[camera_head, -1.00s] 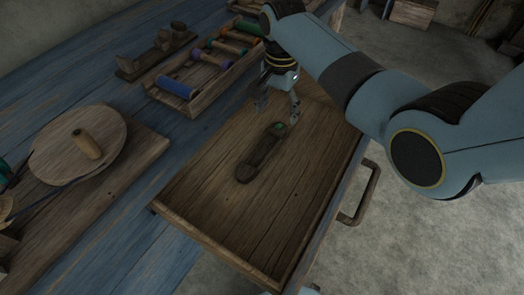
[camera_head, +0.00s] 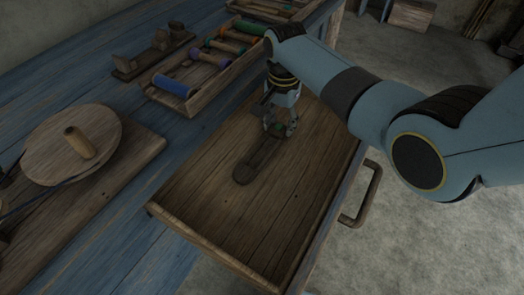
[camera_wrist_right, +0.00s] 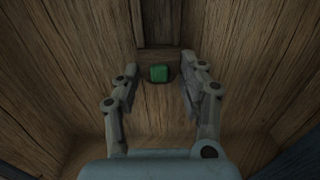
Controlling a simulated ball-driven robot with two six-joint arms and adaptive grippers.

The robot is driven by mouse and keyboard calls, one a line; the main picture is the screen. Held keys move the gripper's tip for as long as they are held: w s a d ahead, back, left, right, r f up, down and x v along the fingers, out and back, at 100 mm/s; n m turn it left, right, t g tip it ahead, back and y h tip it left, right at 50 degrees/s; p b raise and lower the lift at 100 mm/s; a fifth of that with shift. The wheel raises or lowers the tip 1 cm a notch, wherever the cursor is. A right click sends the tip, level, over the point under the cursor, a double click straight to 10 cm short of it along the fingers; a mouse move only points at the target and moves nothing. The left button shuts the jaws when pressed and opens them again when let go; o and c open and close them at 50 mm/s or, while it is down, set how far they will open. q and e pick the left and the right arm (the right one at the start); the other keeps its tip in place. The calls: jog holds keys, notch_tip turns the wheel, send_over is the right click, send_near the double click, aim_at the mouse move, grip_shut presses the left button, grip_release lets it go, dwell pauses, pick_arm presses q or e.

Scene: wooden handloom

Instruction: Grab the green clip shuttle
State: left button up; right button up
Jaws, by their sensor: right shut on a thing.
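The shuttle (camera_head: 245,172) is a long dark wooden piece with a green clip at its far end. It lies in the open wooden drawer (camera_head: 215,240). My right gripper (camera_head: 280,130) is down over its far end and shut on it, with one finger on each side. The fingers partly hide that end in the head view. In the right wrist view the green clip (camera_wrist_right: 159,73) shows between the two fingers of the right gripper (camera_wrist_right: 159,78). My left gripper is not in view.
A tray (camera_head: 195,105) with several coloured spools stands on the blue bench (camera_head: 130,225), left of the drawer. A round wooden disc (camera_head: 50,150) with a peg lies farther left. The drawer has walls around it and a handle (camera_head: 364,195) on its right. Its near part is empty.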

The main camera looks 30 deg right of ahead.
jog(key=shift+c, duration=1.2)
